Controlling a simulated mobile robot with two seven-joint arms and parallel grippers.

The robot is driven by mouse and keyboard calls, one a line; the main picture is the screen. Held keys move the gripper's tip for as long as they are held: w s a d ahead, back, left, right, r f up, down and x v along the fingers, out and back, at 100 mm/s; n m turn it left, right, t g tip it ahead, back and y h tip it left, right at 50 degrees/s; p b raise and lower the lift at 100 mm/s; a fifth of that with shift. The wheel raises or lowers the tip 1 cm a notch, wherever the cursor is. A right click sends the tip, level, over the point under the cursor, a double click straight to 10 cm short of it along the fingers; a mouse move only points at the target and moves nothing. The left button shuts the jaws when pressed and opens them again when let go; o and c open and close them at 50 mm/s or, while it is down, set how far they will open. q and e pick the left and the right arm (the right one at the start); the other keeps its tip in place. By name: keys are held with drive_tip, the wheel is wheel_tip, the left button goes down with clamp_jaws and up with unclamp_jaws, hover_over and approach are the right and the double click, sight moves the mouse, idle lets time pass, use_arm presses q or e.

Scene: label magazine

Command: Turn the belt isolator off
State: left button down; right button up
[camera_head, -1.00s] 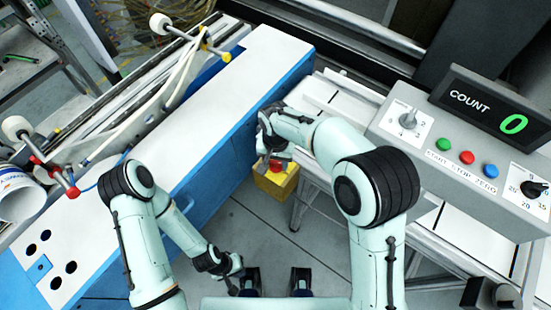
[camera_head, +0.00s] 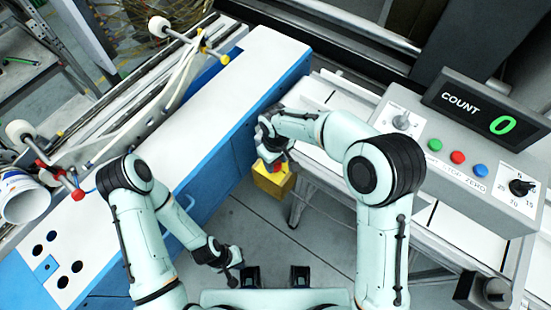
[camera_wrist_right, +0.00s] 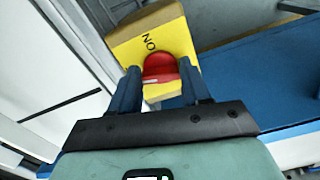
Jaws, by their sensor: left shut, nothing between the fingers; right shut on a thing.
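The belt isolator is a yellow box (camera_head: 270,184) with a red knob (camera_head: 276,168), low beside the end of the blue and white bench. In the right wrist view the red knob (camera_wrist_right: 160,66) sits on the yellow face (camera_wrist_right: 178,38), with an inverted "ON" printed above it. A short white mark shows at the knob's lower edge. My right gripper (camera_wrist_right: 158,77) is shut on the red knob, one finger on each side. Other lettering on the face is hidden. My left gripper (camera_head: 236,277) is shut and empty, low over the floor, away from the isolator.
The blue and white bench (camera_head: 215,110) runs diagonally at left. A grey control panel (camera_head: 430,170) with a dial, coloured buttons and a count display (camera_head: 490,108) reading 0 stands at right. A white roll (camera_head: 24,198) lies far left. Floor (camera_head: 300,250) shows between bench and panel.

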use_arm(q)
drive_tip(key=shift+w+r, duration=0.2)
drive_tip(key=shift+r, duration=0.25)
use_arm(e)
drive_tip(key=shift+w+n, duration=0.1)
drive_tip(key=shift+n, duration=1.1)
use_arm(q)
drive_tip(key=shift+p, duration=0.3)
use_arm(e)
drive_tip(key=o, duration=1.1)
drive_tip(key=shift+c, duration=0.2)
drive_tip(key=shift+r, duration=0.1)
use_arm(q)
drive_tip(key=shift+w+r+p, duration=0.45)
drive_tip(key=shift+r+p, duration=0.05)
drive_tip(key=shift+r, duration=0.2)
use_arm(e)
wheel_tip(320, 180, up, 13)
drive_tip(key=shift+r, duration=0.15)
use_arm(q)
drive_tip(key=shift+s, duration=0.1)
